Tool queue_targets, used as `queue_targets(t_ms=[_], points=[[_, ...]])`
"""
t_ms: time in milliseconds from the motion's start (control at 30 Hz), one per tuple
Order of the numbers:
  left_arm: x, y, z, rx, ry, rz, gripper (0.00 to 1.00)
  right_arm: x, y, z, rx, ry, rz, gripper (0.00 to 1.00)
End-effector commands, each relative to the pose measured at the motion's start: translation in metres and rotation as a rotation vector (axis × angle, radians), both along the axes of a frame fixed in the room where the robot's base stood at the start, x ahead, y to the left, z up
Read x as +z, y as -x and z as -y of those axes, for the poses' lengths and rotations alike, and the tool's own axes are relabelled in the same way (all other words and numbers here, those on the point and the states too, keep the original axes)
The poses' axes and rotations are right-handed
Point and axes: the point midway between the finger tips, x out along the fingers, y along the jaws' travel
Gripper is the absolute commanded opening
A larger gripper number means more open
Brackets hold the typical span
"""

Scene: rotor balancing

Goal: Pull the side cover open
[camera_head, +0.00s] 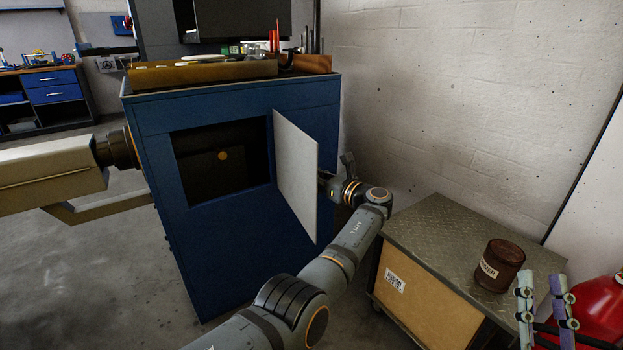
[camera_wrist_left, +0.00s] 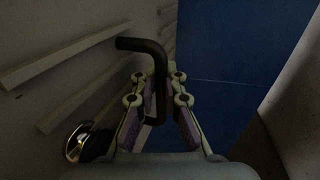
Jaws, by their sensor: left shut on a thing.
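The side cover (camera_head: 297,175) is a pale flat panel. It stands swung out from the blue cabinet (camera_head: 235,245), hinged beside a dark rectangular opening (camera_head: 220,160). My left arm reaches behind the cover, which hides most of that gripper in the head view. In the left wrist view, my left gripper (camera_wrist_left: 157,88) is shut on a black bent handle (camera_wrist_left: 140,44) on the cover's ribbed face. A round metal latch (camera_wrist_left: 78,140) shows below the handle. My right gripper (camera_head: 543,300) is open and empty at the lower right, apart from the cover.
A metal-topped cart (camera_head: 430,225) carrying a brown jar (camera_head: 499,265) stands right of my left arm. A red cylinder (camera_head: 602,310) is at the right edge. Tools lie on the cabinet top. A beige beam (camera_head: 50,178) stands left of the cabinet. A white wall is behind.

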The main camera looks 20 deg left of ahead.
Motion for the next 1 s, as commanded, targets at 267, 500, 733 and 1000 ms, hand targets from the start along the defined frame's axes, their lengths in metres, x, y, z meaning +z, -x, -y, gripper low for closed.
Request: queue_targets(t_ms=[267,500,733,1000], points=[[-0.006,0.0,0.005,0.0,0.003,-0.013,0.0,0.015,0.011,0.0,0.002,-0.001,0.09,0.28],[-0.006,0.0,0.006,0.0,0.004,-0.013,0.0,0.016,0.012,0.0,0.002,-0.001,0.093,0.28],[-0.005,0.0,0.005,0.001,0.004,-0.011,0.2,0.016,0.012,0.0,0.002,-0.001,0.093,0.28],[0.0,0.0,0.003,0.003,0.001,-0.005,0.2,0.016,0.012,0.0,0.002,-0.001,0.092,0.28]])
